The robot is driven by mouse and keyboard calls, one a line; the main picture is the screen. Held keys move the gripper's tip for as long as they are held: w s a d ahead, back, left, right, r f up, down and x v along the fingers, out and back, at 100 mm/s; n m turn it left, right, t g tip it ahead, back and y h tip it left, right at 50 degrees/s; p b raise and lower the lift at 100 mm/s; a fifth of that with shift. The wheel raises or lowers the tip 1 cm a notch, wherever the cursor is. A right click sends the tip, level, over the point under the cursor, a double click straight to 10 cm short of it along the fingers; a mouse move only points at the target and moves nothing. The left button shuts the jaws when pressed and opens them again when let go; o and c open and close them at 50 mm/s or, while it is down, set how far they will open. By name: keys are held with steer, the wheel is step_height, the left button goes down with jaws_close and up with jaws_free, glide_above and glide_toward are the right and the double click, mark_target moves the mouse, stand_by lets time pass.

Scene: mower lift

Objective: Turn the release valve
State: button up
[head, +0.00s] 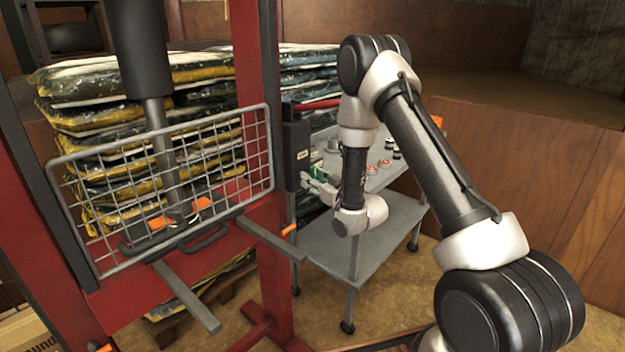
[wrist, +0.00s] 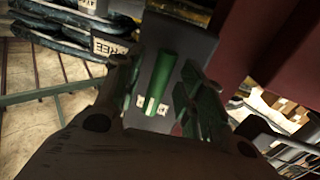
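The release valve shows in the wrist view as a green handle (wrist: 160,80) on a dark grey box (wrist: 180,42), with small white marks at its lower end. In the head view the box (head: 298,152) is fixed beside the red post, and a bit of green (head: 318,172) shows on it. My gripper (head: 320,186) is at the box. In the wrist view my gripper (wrist: 161,88) is open, with one finger on each side of the green handle and gaps visible between. I cannot tell whether the fingertips reach past the handle.
The red press frame (head: 255,110) carries a wire mesh guard (head: 215,150) and a dark cylinder (head: 138,45). A grey cart (head: 350,250) with small items stands behind my arm. Stacked bags (head: 85,110) are behind the press. A wooden wall (head: 530,180) stands at right.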

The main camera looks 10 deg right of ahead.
steer(key=shift+w+a, duration=0.1)
steer(key=shift+w, duration=0.2)
jaws_close()
